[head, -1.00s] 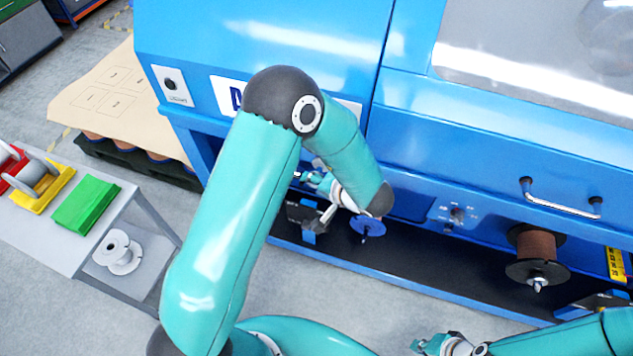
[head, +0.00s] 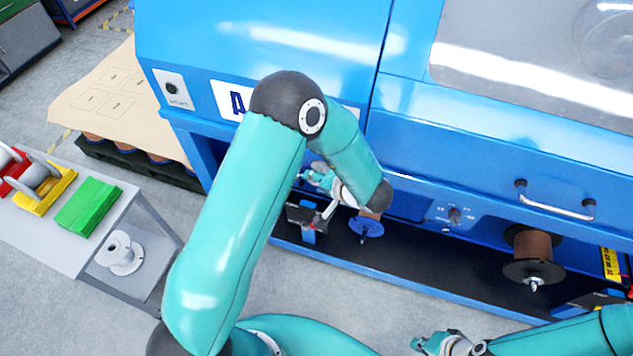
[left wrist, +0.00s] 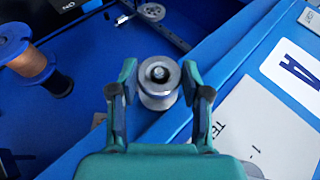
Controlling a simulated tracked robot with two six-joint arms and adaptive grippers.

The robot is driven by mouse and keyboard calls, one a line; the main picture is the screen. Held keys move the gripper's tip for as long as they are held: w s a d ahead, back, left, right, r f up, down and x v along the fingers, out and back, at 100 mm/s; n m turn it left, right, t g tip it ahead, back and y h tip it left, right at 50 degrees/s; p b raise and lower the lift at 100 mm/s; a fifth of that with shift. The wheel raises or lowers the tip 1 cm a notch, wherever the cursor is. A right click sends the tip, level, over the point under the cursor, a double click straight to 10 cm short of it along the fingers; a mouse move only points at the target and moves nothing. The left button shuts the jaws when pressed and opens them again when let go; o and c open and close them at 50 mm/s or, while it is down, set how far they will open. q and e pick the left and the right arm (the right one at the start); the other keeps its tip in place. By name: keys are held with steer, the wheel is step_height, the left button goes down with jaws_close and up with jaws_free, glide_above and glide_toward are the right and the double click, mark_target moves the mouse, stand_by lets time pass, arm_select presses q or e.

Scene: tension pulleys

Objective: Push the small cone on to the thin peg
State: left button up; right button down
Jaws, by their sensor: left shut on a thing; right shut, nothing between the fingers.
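The small cone (left wrist: 158,98) is a shiny silver metal piece with a round rim and a dark centre. My left gripper (left wrist: 160,90) is shut on it, with one teal finger on each side in the left wrist view. In the head view my left gripper (head: 322,180) is inside the blue machine's lower bay, partly covered by my arm, and the cone cannot be made out there. I cannot tell the thin peg apart; whether the dark centre holds its tip is unclear. My right gripper (head: 430,343) is shut and empty at the bottom right of the head view.
A blue-flanged spool of copper wire (head: 366,226) sits beside my left gripper and also shows in the left wrist view (left wrist: 28,64). A dark-flanged spool (head: 533,262) hangs further right. The blue machine's wall (left wrist: 235,75) runs close right of the left gripper.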

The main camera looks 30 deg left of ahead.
arm_select(q)
steer(key=shift+w+a+p, duration=0.15)
steer(key=shift+w+p, duration=0.3)
steer(key=shift+w, duration=0.2)
steer(key=shift+w, duration=0.1)
stand_by(0.4)
steer(key=o, duration=1.3)
steer(key=shift+c, duration=0.2)
steer(key=shift+o, duration=0.2)
steer(key=shift+o, duration=0.9)
